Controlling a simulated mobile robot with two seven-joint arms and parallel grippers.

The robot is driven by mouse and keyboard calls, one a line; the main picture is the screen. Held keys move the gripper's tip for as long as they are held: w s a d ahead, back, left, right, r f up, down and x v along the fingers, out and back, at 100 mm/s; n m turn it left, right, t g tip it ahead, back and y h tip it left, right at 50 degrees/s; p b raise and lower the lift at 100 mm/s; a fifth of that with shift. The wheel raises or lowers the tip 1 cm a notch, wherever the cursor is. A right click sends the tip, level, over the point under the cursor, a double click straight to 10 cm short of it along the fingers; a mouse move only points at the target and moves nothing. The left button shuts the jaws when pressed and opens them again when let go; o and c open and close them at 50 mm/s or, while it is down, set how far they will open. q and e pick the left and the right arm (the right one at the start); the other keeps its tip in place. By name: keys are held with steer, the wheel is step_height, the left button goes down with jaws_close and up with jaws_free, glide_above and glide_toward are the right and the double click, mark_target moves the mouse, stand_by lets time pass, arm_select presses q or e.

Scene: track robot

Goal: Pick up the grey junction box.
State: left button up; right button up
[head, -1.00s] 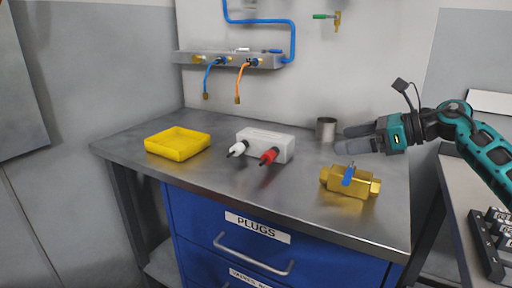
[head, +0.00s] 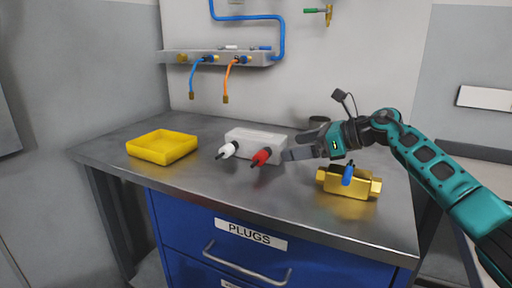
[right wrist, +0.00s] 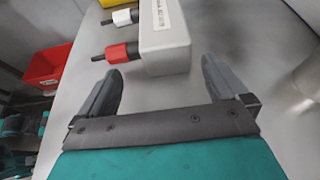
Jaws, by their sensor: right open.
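The grey junction box (head: 256,141) sits on the metal worktop with a white plug (head: 228,150) and a red plug (head: 262,156) on its front side. In the right wrist view the box (right wrist: 164,38) lies ahead of the fingers, with the red plug (right wrist: 115,54) on its left side. My right gripper (head: 288,153) is at the box's right end in the head view. It also shows in the right wrist view (right wrist: 163,82), its fingers apart with nothing between them. The box is just beyond the fingertips. My left gripper is not in view.
A yellow tray (head: 162,147) stands on the worktop at left. A brass valve (head: 347,182) with a blue handle lies in front of my right arm. A metal cup (head: 318,122) stands behind the gripper. A pipe rail (head: 215,58) is on the wall.

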mark_target(282, 147)
steer(key=shift+x, duration=1.95)
steer(key=shift+s, duration=0.1)
steer(key=shift+c, duration=0.3)
steer(key=shift+a, duration=0.1)
steer(key=c, duration=1.2)
steer(key=shift+r, duration=0.2)
steer(key=shift+c, duration=0.6)
